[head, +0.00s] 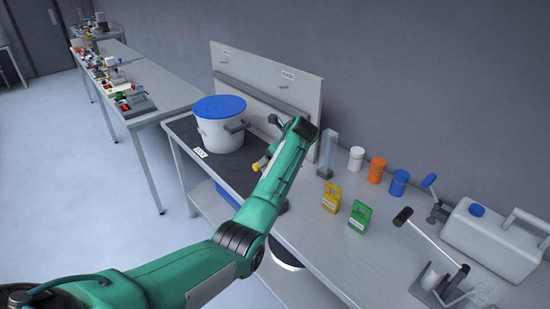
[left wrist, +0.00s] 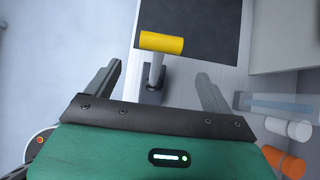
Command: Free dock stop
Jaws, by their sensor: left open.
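The dock stop appears as a short grey post with a yellow cross handle (head: 258,165) at the edge of the dark dock mat (head: 236,172). In the left wrist view the yellow handle (left wrist: 162,42) lies ahead of my left gripper (left wrist: 159,69), roughly centred between its open fingers. The fingers are apart and nothing is between them that I can see gripped. A white tub with a blue lid (head: 219,107) stands on the dark mat. My right gripper is not in view.
A grey-white panel (head: 263,75) stands behind the tub. A clear column (head: 328,150), white, orange and blue jars (head: 377,170), yellow and green tags (head: 359,216), a lever press (head: 440,285) and a white canister (head: 490,240) crowd the bench's right. Open floor lies left.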

